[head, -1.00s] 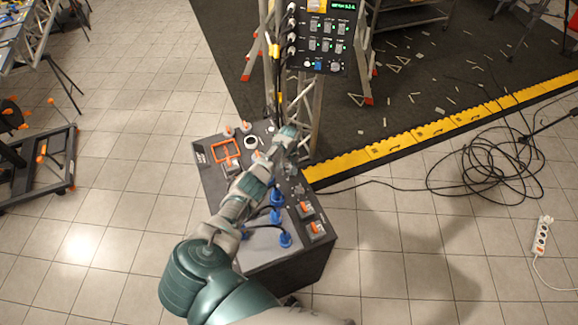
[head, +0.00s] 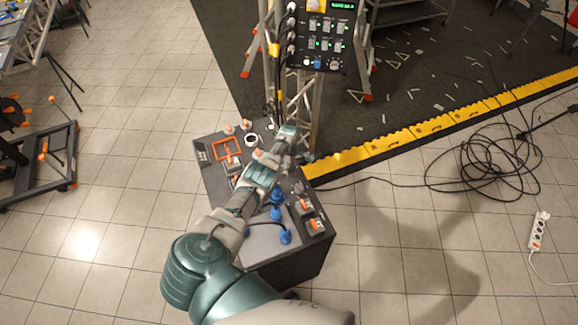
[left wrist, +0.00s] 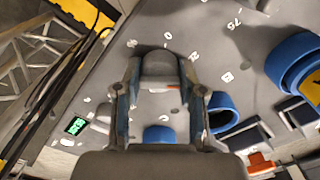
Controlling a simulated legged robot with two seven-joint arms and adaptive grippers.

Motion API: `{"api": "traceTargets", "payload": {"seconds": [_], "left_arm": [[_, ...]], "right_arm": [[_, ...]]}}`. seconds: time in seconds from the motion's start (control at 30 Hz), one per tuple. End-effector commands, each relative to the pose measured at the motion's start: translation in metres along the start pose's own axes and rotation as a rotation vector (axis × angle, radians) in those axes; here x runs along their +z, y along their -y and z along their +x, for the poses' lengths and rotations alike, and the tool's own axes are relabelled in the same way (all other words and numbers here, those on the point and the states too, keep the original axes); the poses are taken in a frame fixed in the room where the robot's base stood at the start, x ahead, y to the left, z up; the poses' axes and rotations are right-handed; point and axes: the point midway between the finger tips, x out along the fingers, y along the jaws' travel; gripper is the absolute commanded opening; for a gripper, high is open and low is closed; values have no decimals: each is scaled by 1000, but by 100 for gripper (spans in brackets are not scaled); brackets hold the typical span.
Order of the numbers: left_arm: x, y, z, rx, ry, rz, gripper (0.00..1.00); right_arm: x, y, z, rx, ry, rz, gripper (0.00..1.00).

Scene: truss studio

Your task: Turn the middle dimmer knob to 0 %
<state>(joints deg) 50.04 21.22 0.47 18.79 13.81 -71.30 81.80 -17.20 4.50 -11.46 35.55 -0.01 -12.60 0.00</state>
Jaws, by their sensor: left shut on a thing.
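The grey box (head: 208,178) stands on the floor in the head view, its sloped top carrying the controls. My left gripper (head: 289,134) reaches over its far right part and hides what it holds there. In the left wrist view my left gripper (left wrist: 163,82) is shut on a grey dimmer knob (left wrist: 160,66), one finger on each side. A small red mark shows on the knob near its lower edge. White scale figures lie around and above it, among them a 0 and a 75. I cannot tell the knob's exact setting. My right gripper is not in view.
Blue plugs (head: 285,237) with black cables and orange-and-grey switches (head: 316,226) sit on the box top. An orange frame (head: 226,149) is at its left. A truss with a control panel (head: 322,40) stands behind. Tangled cable (head: 490,165) lies on the floor at right.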

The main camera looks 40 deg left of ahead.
Motion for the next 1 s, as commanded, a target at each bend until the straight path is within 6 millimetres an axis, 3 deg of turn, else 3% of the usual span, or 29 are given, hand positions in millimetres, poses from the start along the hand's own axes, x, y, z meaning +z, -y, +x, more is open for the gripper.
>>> {"api": "traceTargets", "payload": {"seconds": [1.0], "left_arm": [[2, 3, 4, -8, -1, -962, 5]], "right_arm": [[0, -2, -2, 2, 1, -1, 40]]}}
